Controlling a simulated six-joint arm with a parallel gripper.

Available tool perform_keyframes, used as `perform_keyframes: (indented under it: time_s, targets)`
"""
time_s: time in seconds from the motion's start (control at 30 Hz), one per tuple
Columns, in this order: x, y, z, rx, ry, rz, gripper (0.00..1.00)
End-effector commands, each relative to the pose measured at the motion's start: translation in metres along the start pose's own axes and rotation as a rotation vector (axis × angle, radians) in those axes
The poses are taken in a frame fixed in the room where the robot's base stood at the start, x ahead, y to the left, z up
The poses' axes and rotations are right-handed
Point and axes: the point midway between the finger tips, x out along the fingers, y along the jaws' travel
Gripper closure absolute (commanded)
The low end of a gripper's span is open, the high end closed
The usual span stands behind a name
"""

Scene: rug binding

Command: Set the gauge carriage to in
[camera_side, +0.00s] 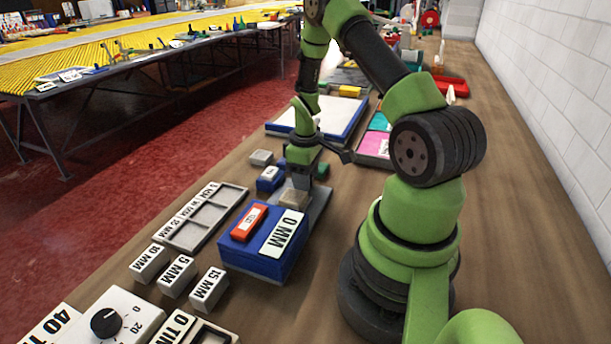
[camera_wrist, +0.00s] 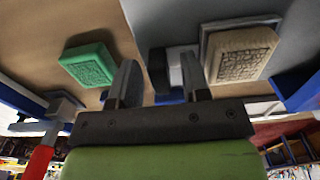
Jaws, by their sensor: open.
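A large blue block (camera_side: 262,262) carries a red piece (camera_side: 248,223) and a white "0 MM" plate (camera_side: 284,234) on its top. A grey base plate (camera_side: 318,207) extends behind it, with a tan block (camera_side: 293,199) near the block's far edge. I cannot tell for sure which part is the gauge carriage. My gripper (camera_side: 299,182) is low over the far side of this assembly. In the wrist view my gripper (camera_wrist: 158,78) is open, its fingers apart, with the tan textured block (camera_wrist: 240,54) to the right and a green textured block (camera_wrist: 88,65) to the left.
A small blue block (camera_side: 270,179) and grey block (camera_side: 261,157) stand behind. A grey compartment tray (camera_side: 222,215) and "10 MM" (camera_side: 149,263), "5 MM" (camera_side: 177,276) and "15 MM" (camera_side: 209,290) blocks lie left. A dial box (camera_side: 120,315) is at front. A wall (camera_side: 560,80) borders the right.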

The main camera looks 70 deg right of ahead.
Motion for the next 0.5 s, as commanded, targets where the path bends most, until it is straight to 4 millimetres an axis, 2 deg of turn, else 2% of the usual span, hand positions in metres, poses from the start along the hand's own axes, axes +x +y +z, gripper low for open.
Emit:
perform_keyframes:
  time_s: [0.1, 0.27, 0.3, 0.5]
  targets:
    - [-0.0002, 0.0, -0.0001, 0.0, 0.0, 0.0, 0.6]
    - [-0.0003, 0.0, 0.0, 0.0, 0.0, 0.0, 0.96]
    - [-0.0004, 0.0001, 0.0, 0.0, 0.0, 0.0, 1.0]
    - [-0.0004, -0.004, -0.0003, -0.003, -0.001, 0.0, 1.0]
